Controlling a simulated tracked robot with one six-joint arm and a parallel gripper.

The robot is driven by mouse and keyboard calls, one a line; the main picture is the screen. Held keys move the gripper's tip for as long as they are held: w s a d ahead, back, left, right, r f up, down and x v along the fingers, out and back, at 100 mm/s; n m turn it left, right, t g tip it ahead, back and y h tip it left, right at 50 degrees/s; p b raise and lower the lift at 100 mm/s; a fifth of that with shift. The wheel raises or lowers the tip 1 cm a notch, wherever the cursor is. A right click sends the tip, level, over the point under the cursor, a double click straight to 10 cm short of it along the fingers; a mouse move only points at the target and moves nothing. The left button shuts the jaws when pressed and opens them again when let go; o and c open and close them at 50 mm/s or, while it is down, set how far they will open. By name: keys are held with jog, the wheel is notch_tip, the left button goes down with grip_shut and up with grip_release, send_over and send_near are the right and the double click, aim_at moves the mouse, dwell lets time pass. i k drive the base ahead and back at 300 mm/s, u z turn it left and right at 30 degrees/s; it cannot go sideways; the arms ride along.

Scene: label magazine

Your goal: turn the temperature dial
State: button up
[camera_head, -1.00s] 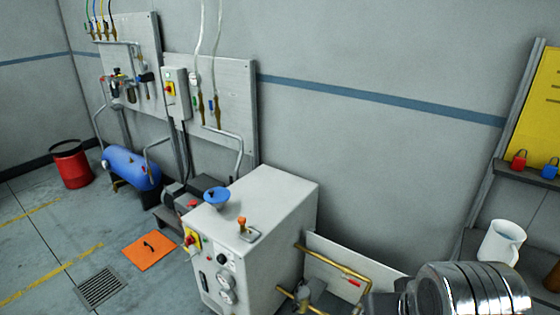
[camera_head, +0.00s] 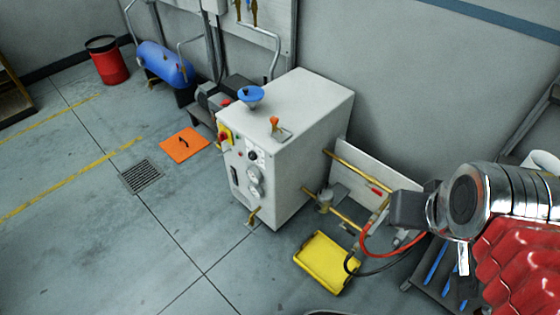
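A white box-shaped machine (camera_head: 305,110) stands on the floor near the middle. Its narrow front panel faces left and toward me. A small black round knob (camera_head: 252,156) is on the upper part of that panel and looks like the temperature dial. Its markings are too small to read. A red and yellow switch (camera_head: 224,135) sits at the panel's upper left. My arm (camera_head: 500,195) shows at the right edge as a shiny metal joint, well apart from the knob. I cannot make out any gripper fingers.
A yellow tray (camera_head: 327,262) lies on the floor right of the machine, near brass pipes (camera_head: 360,167) and hoses (camera_head: 372,252). An orange plate (camera_head: 184,145) and a floor drain (camera_head: 142,176) lie to the left. The floor before the panel is clear.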

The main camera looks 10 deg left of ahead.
aim_at(253, 156)
jog(key=u, duration=1.8)
jog(key=i, duration=0.85)
jog(key=u, duration=0.9)
